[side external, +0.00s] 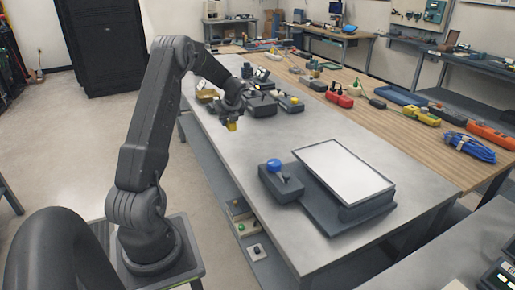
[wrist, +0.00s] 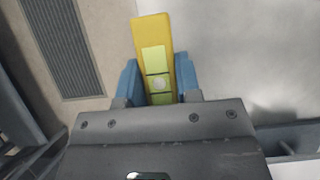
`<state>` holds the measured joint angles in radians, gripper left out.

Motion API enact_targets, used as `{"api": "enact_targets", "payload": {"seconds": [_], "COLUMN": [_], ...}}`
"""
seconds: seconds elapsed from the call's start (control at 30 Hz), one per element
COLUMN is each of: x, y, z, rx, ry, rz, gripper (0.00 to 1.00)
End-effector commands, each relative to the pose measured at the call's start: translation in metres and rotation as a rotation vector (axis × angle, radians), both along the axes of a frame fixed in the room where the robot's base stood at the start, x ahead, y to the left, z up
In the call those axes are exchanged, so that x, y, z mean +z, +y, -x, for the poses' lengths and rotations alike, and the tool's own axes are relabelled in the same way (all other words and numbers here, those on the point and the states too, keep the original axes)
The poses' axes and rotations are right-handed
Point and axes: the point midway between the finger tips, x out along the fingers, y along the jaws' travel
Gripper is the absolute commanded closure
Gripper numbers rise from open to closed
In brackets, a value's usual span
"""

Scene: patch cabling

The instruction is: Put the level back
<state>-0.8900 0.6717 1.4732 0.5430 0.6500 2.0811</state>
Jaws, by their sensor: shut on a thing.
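A yellow level (wrist: 152,35) with a pale green vial window sits between the blue fingertips of my gripper (wrist: 159,82) in the wrist view. The gripper is shut on it, with a finger against each side. The far end of the level sticks out beyond the fingers. In the side view my gripper (side external: 232,115) hangs over the left edge of the grey bench, and the level shows as a small yellow block (side external: 232,126) below it. The level is clear of the bench top.
The grey bench (side external: 230,150) holds a white-topped panel (side external: 343,170) and a dark box with a blue knob (side external: 280,185) toward the front. Dark devices (side external: 290,103) stand behind my gripper. Small boxes (side external: 245,226) sit on a lower shelf. The bench middle is clear.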

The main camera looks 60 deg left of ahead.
Motion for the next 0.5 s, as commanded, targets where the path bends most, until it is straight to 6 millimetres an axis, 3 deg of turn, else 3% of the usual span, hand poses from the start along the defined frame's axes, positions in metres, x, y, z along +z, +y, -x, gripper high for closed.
{"api": "enact_targets", "payload": {"seconds": [0.17, 0.5], "x": [-0.017, -0.059], "y": [-0.006, -0.026], "z": [-0.021, -0.09], "rx": [-0.006, -0.003], "ry": [0.001, 0.001], "rz": [0.001, 0.0], "gripper": [0.97, 0.97]}}
